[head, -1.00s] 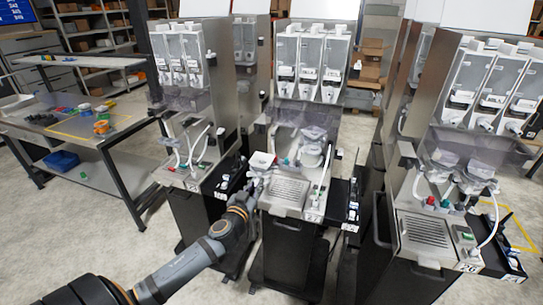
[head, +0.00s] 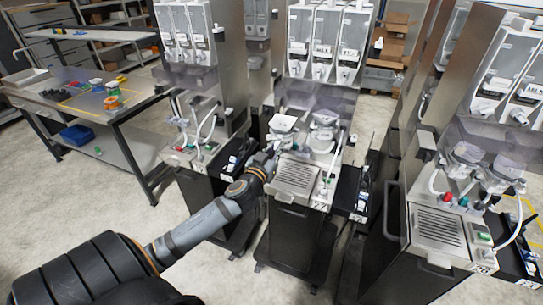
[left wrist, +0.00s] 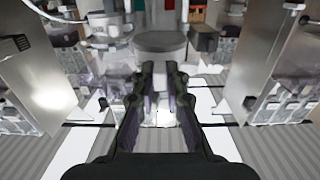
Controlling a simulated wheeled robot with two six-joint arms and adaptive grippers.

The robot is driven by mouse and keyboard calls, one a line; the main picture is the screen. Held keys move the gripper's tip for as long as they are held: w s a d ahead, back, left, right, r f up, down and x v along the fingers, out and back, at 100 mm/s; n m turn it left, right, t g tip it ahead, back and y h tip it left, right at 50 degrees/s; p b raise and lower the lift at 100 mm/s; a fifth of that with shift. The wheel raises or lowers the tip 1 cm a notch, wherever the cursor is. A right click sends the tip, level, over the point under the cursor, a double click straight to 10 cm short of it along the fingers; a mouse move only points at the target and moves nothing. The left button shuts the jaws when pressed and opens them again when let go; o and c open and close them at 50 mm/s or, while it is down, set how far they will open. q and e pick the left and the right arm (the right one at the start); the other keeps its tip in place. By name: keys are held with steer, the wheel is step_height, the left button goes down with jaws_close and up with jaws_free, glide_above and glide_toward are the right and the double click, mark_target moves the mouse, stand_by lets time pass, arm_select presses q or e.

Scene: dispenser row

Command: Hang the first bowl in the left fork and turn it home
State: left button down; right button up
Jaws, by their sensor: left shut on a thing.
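A pale, clear-walled bowl with a white top (head: 283,122) is at the left front of the middle dispenser (head: 297,177). My left gripper (head: 273,150) is just below it, seen from behind and small. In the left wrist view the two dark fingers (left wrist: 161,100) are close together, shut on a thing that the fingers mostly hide. A grey round body (left wrist: 160,42) shows beyond the fingertips there; I cannot tell whether it is the bowl. A second clear bowl (head: 325,118) is on the right side of the same dispenser. The left fork cannot be made out. My right gripper is not in view.
Other dispensers stand at the left (head: 190,150) and right (head: 437,228), close on both sides. A black side tray (head: 361,192) juts out at the middle machine's right. A worktable (head: 85,90) is at the far left. Open floor lies in front of it.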

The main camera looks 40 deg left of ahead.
arm_select(q)
steer(key=shift+w+a+r, duration=0.15)
steer(key=shift+w, duration=0.35)
steer(key=shift+w+a, duration=0.1)
steer(key=shift+w, duration=0.2)
steer(key=shift+w+a, duration=0.15)
steer(key=shift+w, duration=0.55)
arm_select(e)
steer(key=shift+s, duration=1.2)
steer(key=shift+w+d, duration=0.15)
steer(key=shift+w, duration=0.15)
arm_select(q)
steer(key=shift+x, duration=1.9)
steer(key=shift+w, duration=0.1)
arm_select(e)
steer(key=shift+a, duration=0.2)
